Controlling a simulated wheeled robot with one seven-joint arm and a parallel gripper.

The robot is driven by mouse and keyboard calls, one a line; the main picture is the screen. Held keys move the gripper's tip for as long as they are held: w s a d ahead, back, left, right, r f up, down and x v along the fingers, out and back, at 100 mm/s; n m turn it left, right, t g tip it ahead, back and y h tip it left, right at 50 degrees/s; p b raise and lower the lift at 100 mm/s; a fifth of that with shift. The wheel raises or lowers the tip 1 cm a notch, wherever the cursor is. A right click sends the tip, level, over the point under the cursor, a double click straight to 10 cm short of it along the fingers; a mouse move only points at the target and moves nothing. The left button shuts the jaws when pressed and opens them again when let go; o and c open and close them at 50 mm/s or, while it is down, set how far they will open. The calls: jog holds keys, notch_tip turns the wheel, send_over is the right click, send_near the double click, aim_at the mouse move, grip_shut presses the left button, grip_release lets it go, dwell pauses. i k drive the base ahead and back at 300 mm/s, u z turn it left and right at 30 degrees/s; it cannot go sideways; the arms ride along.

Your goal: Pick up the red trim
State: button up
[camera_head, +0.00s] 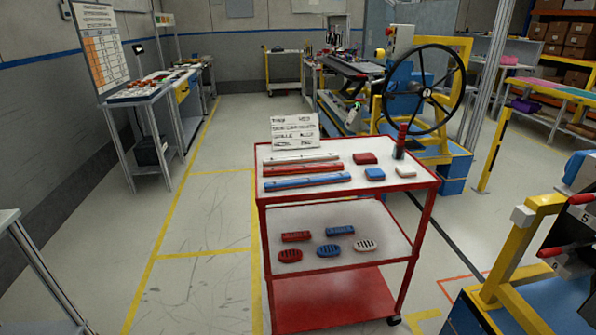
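The red trim (303,169) is a long thin bar lying flat on the top shelf of a red cart (262,208). It lies between a white trim (302,158) behind it and a blue trim (308,181) in front of it, all three roughly parallel. My gripper is not in view, and nothing is seen touching the red trim.
Small red (365,158), blue (375,174) and white (405,171) blocks sit right of the trims, near a dark red-topped post (401,142). A sign (295,131) stands behind. The lower shelf holds several vents. Floor left of the cart is clear; yellow-framed equipment (520,245) stands right.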

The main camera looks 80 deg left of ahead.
aim_at(297, 169)
jog(key=u, duration=2.55)
jog(key=k, duration=0.55)
jog(key=u, duration=0.15)
jog(key=i, duration=0.95)
jog(key=z, duration=0.55)
jog(key=i, duration=0.6)
jog(key=z, duration=0.45)
